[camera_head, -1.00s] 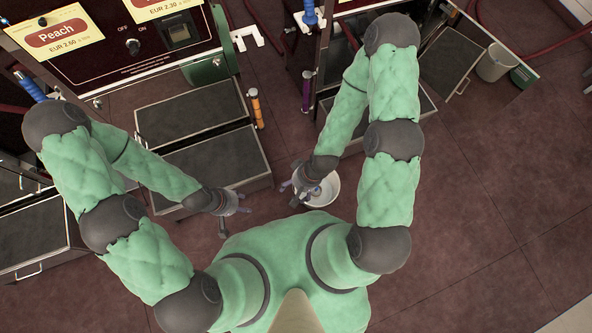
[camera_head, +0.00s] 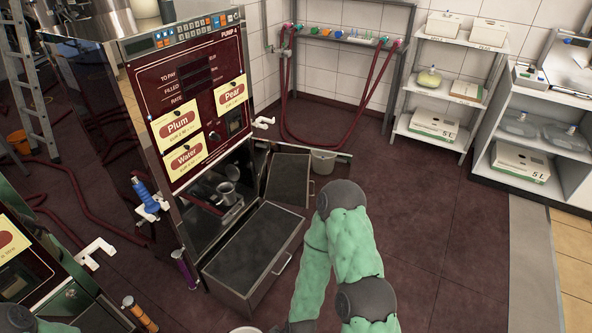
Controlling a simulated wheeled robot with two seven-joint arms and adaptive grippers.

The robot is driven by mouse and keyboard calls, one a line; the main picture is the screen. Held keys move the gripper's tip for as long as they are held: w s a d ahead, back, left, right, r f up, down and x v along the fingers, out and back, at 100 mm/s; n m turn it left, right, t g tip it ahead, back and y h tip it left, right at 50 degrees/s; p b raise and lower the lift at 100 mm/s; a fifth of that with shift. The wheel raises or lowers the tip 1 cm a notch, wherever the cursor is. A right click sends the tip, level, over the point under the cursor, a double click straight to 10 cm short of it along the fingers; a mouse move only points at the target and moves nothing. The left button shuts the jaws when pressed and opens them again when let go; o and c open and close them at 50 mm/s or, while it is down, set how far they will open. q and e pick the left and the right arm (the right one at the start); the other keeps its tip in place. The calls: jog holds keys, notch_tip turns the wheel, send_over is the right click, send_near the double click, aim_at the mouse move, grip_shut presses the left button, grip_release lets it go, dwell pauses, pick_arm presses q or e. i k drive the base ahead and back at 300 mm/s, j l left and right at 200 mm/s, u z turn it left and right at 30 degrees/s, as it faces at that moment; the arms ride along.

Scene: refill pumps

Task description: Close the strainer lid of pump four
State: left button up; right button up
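Pump four (camera_head: 160,75) stands left of centre, a dark red and steel cabinet with "PUMP" lettering at its top right and Plum, Pear and Water cards. Its lower bay (camera_head: 200,175) is open and holds a metal cup-shaped part (camera_head: 227,190). I cannot tell whether this is the strainer, nor make out its lid. A grey-topped drawer-like box (camera_head: 255,250) with a handle juts out in front of the bay. My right arm comes up from the bottom, right of the box, with its gripper out of frame. My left gripper is not in view either.
A grey panel (camera_head: 288,180) and a bucket (camera_head: 322,160) stand right of the bay. Red hoses (camera_head: 372,95) hang from a rack behind. White shelves (camera_head: 440,95) stand at the right. The floor (camera_head: 440,230) at right centre is clear. Another pump (camera_head: 50,285) is at lower left.

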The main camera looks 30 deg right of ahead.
aim_at(232, 171)
jog(key=z, duration=0.45)
jog(key=l+u, duration=0.2)
jog(key=l, duration=0.85)
jog(key=i+l+u, duration=0.2)
jog(key=l, duration=0.2)
jog(key=i+l+u, duration=0.2)
jog(key=l, duration=0.2)
jog(key=l+u, duration=0.2)
jog(key=l, duration=0.25)
jog(key=i+l+u, duration=0.2)
jog(key=l, duration=0.3)
jog(key=i+l+u, duration=0.2)
jog(key=i, duration=0.25)
jog(key=i+l+u, duration=0.25)
jog(key=i+l, duration=0.05)
jog(key=i, duration=0.1)
